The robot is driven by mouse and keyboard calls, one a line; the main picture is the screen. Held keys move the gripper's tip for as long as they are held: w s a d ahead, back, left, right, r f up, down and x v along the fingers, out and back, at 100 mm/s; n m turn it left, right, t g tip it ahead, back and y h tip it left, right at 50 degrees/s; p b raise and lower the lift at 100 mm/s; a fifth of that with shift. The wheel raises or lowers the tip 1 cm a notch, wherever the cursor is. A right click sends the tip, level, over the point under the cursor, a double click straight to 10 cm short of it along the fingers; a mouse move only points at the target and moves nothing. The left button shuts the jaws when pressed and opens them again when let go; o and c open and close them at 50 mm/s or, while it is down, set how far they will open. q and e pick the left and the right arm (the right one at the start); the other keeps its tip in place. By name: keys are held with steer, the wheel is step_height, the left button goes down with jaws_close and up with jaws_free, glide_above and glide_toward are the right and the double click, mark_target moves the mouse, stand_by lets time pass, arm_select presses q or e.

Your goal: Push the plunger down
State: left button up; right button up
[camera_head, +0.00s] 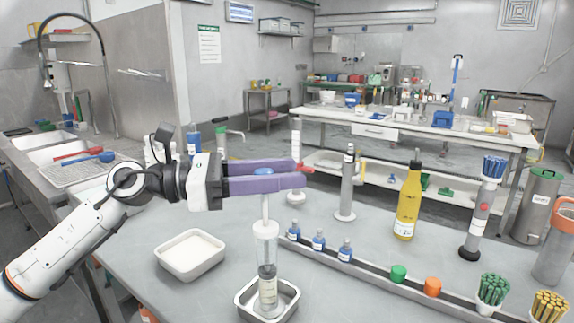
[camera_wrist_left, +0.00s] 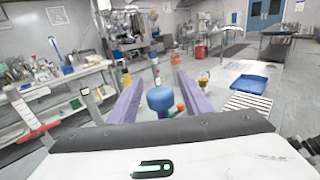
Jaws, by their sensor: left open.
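The plunger (camera_head: 264,207) has a pale rod and a blue knob on top. It stands upright in a clear cylinder (camera_head: 266,250) with dark contents near its bottom. The cylinder stands in a small metal tray (camera_head: 290,291). My left gripper (camera_head: 298,173) is open and level, with its purple fingers on either side of the blue knob. In the left wrist view the blue knob (camera_wrist_left: 160,99) sits between the spread fingers, with gaps showing beside it. Part of the knob is hidden by the fingers in the head view. My right gripper is not in view.
A white square dish (camera_head: 190,255) sits left of the cylinder. Small blue-capped bottles (camera_head: 319,240) and green and orange caps (camera_head: 398,273) line a rail to the right. A metal cylinder on a stand (camera_head: 347,185) and a yellow bottle (camera_head: 408,203) stand behind.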

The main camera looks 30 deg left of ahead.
arm_select(q)
steer(key=shift+w+d, duration=0.35)
steer(key=shift+d, duration=0.05)
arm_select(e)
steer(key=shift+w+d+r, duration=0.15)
arm_select(q)
jaws_close()
step_height(320, 180, down, 7)
steer(key=b, duration=0.6)
steer(key=shift+b, duration=0.3)
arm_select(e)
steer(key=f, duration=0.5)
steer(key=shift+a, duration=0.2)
arm_select(q)
jaws_free()
steer(key=shift+r, duration=0.1)
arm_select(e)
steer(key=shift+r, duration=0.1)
